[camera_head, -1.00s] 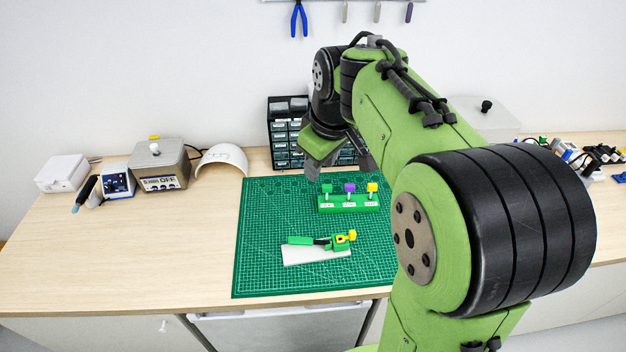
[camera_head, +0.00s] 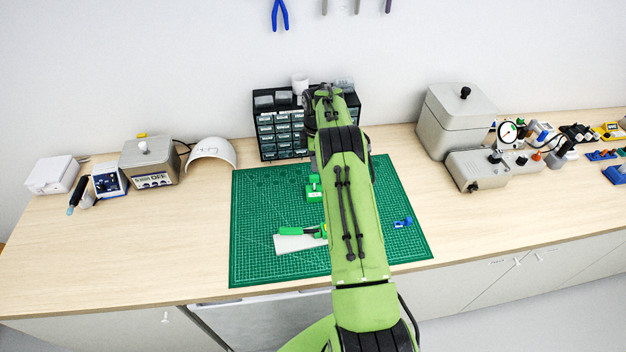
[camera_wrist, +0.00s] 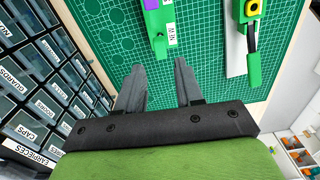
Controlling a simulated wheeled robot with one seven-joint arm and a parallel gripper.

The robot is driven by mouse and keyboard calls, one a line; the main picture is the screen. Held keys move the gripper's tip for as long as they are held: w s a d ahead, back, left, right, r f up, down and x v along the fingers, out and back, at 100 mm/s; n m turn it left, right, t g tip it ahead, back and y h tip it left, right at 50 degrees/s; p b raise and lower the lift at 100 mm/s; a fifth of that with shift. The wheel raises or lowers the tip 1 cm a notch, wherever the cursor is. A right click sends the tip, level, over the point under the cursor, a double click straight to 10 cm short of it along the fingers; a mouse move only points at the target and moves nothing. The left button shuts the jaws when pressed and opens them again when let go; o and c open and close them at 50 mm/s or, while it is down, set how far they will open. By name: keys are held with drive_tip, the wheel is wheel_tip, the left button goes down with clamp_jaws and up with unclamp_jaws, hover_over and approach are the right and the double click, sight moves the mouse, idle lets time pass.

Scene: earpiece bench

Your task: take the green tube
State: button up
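The green tube (camera_wrist: 159,43) stands at the near end of the green labelled rack (camera_wrist: 157,24) in the wrist view, green on green, so its outline is hard to make out. A purple cap (camera_wrist: 150,4) shows farther along the rack at the top edge. My gripper (camera_wrist: 158,72) is open and empty, its two fingers apart, with the tube just beyond the gap and not between them. In the head view only the left end of the rack (camera_head: 314,195) shows with a green cap (camera_head: 313,179); my arm hides the rest and my gripper.
A white plate (camera_head: 292,244) with a green, black and yellow device lies in front of the rack on the green mat (camera_head: 258,215). A small blue item (camera_head: 403,222) lies to the right. A labelled drawer cabinet (camera_head: 283,140) stands behind.

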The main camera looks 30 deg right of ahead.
sight(314, 176)
wheel_tip(314, 176, down, 7)
drive_tip(key=b, duration=0.3)
drive_tip(key=shift+r, duration=0.1)
drive_tip(key=shift+r, duration=0.15)
drive_tip(key=shift+c, duration=0.4)
clamp_jaws()
drive_tip(key=shift+r, duration=0.1)
drive_tip(key=shift+r+p, duration=2.75)
drive_tip(key=shift+r, duration=1.3)
drive_tip(key=shift+f, duration=0.1)
